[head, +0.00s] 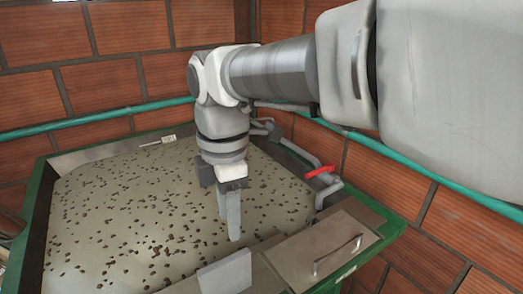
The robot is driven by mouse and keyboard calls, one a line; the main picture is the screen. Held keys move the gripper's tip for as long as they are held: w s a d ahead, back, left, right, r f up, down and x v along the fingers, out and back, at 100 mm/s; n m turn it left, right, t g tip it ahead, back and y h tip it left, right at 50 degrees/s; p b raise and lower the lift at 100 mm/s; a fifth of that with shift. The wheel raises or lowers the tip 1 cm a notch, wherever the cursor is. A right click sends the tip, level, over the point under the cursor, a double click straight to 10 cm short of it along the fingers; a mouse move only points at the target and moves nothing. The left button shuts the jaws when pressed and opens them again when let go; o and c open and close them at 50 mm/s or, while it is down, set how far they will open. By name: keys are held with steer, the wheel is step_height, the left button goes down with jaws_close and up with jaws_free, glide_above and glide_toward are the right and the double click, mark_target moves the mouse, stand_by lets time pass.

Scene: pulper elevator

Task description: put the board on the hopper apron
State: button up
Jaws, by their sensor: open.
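My gripper (232,232) points down over the hopper's front right part. Its jaws are open and hold nothing; the fingers overlap in this view. A light-grey slab (226,273), which looks like the board, shows upright on edge at the bottom of the head view. It is just below and left of my fingertips, and apart from them as seen here. A flat metal surface (349,225) at the front right corner of the hopper may be the apron. I cannot tell for certain.
A bar handle (338,255) rises from the metal surface. The hopper (100,225) has a green frame and holds water-like grey with scattered brown beans. Grey pipes with a red valve lever (320,171) stand at its right. Brick walls and a teal pipe (95,121) close off the back.

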steer(key=s+d+f+m+t, duration=0.1)
steer(key=s+d+m, duration=0.3)
steer(key=d+m, duration=0.5)
steer(key=s+d+f+m+t, duration=0.2)
steer(key=s+d+m+t, duration=0.2)
steer(key=d+m, duration=0.5)
steer(key=m, duration=0.4)
steer(key=shift+d+m, duration=0.25)
steer(key=shift+m, duration=0.05)
